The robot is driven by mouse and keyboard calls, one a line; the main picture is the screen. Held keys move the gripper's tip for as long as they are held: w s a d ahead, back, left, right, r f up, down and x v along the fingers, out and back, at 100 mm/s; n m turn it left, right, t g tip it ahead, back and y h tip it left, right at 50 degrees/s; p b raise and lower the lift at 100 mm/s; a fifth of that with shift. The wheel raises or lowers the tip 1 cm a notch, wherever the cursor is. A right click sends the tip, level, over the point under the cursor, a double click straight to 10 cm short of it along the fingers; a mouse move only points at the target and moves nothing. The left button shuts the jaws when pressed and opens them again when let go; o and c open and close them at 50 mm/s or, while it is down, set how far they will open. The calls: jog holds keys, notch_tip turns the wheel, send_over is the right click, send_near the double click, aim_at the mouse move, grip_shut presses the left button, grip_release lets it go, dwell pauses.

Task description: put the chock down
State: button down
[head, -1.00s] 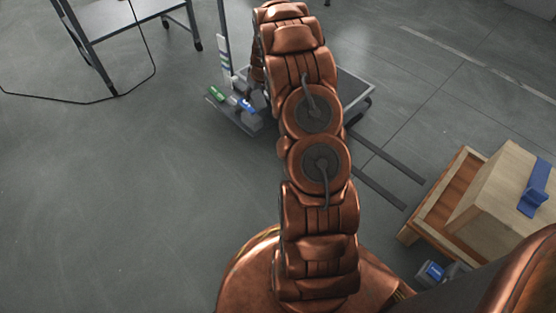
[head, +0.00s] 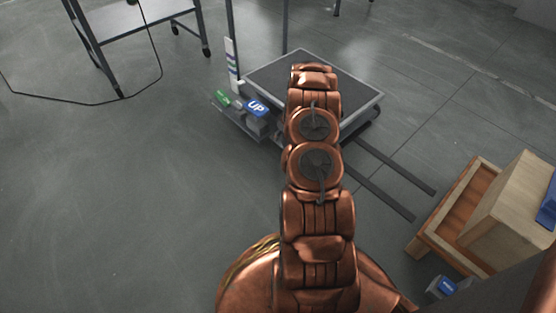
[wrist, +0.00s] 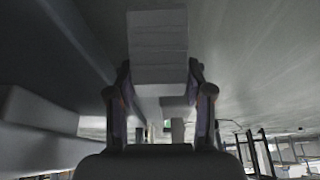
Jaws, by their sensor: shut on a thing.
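The chock (wrist: 158,48) is a grey block with faint ridges across its face. It sits between the two fingers of my gripper (wrist: 160,82) in the wrist view, with a finger against each side. My gripper is shut on it. In the head view my own arm hides both the gripper and the chock. Whether the chock touches the floor or anything else cannot be told.
A lift with a dark platform (head: 300,75) stands beyond my arm, with a blue UP button (head: 257,107) and a green button (head: 222,98) on its left side. Two dark rails (head: 385,185) lie to its right. A wooden crate (head: 425,235) stands right. The left floor is open.

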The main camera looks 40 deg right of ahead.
jog(key=shift+s+f, duration=0.25)
jog(key=shift+f, duration=0.55)
notch_tip(320, 180, down, 10)
jog(key=b, duration=0.4)
jog(key=shift+f+b, duration=0.3)
jog(key=shift+f, duration=0.15)
jog(key=c, duration=0.8)
grip_release()
jog(key=shift+c, duration=0.2)
jog(key=o, duration=0.4)
jog(key=shift+a+f, duration=0.1)
jog(key=shift+s, duration=0.1)
